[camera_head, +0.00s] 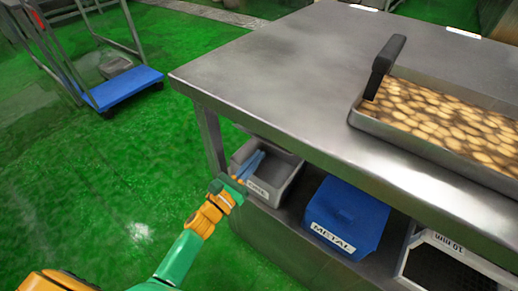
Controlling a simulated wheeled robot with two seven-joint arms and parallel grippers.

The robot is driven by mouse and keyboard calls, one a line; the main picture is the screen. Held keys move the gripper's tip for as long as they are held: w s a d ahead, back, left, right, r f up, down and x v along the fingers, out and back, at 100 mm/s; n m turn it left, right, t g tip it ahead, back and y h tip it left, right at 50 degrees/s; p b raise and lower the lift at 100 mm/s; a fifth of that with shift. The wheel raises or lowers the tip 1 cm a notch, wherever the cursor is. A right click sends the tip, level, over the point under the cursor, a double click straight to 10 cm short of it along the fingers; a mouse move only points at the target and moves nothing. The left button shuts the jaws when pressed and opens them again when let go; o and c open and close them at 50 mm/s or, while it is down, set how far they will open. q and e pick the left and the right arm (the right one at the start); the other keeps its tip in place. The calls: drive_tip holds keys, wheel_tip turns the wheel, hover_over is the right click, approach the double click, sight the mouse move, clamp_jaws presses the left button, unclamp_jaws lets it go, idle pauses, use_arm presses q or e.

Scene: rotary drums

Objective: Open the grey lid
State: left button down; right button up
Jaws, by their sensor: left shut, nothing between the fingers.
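A grey bin (285,181) with a white label stands on the shelf under the steel table, at the shelf's left end. Its inside looks partly visible, and I cannot make out a separate grey lid. A narrow blue piece (251,163) shows at the bin's left side, just beyond my gripper; I cannot tell whether it is part of the bin or lies in it. My left gripper (239,182) is shut and empty at the bin's front left corner; I cannot tell whether it touches. My right gripper is not in view.
A blue bin (350,212) labelled METAL stands right of the grey bin, then a white-framed box (449,252). The steel table top (270,75) overhangs the shelf and bears a tray (400,135) of pale rounded pieces. A blue-decked cart (125,88) stands back left; green floor is clear.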

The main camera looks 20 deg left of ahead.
use_arm(q)
drive_tip(key=shift+w+d+r+p, duration=0.2)
drive_tip(key=shift+w+r, duration=0.15)
drive_tip(key=shift+r, duration=0.25)
drive_tip(key=shift+w+d+r+p, duration=0.15)
drive_tip(key=shift+w+r, duration=0.2)
drive_tip(key=shift+r, duration=0.25)
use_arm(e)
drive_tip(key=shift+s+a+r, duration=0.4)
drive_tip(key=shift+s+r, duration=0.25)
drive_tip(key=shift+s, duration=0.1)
